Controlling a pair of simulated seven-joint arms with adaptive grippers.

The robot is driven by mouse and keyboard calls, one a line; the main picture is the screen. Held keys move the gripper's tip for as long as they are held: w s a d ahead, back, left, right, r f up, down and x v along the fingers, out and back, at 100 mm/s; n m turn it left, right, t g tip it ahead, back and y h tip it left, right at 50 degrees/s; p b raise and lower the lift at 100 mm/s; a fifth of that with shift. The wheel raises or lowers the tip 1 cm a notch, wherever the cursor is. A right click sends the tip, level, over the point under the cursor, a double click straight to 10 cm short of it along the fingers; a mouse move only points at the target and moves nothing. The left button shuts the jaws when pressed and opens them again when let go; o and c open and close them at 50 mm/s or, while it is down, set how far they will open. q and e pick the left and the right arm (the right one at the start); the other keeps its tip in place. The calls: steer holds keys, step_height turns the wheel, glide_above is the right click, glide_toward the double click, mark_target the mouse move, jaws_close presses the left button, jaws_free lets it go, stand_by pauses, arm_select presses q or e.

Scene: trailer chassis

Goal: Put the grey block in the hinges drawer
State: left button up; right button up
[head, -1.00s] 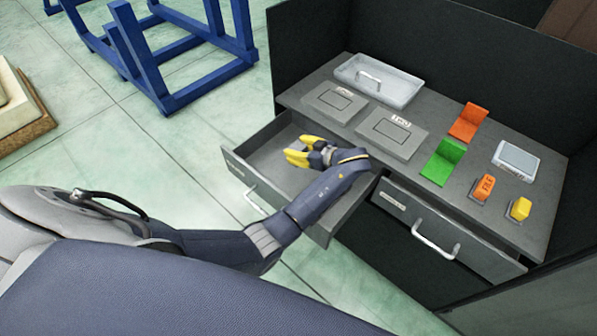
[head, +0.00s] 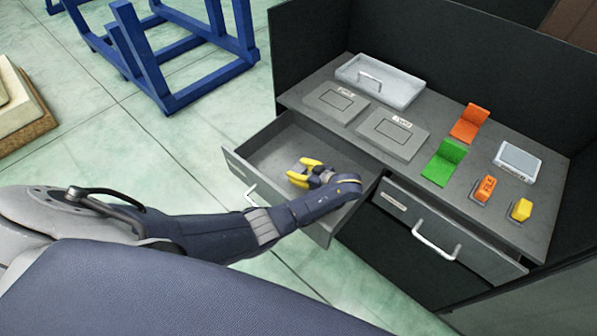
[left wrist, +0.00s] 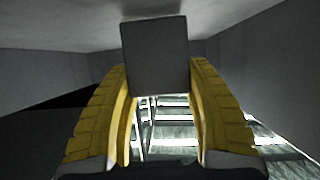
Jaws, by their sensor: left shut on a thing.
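The grey block (left wrist: 155,55) is a plain dark rectangular piece between the yellow fingers of my left gripper (left wrist: 157,105) in the left wrist view. The gripper is shut on it. In the head view my left gripper (head: 302,171) is inside the open left drawer (head: 268,150), low over its floor; the block cannot be made out there. Whether the block touches the floor cannot be told. The drawer's label is too small to read. The right drawer (head: 450,230) is shut, with a white handle. My right gripper is not in view.
Dark panels stand behind.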

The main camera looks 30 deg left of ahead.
mark_target(303, 173)
arm_select(q)
steer(key=shift+f, duration=0.3)
steer(key=shift+f, duration=0.1)
steer(key=o, duration=1.2)
steer(key=shift+v, duration=3.8)
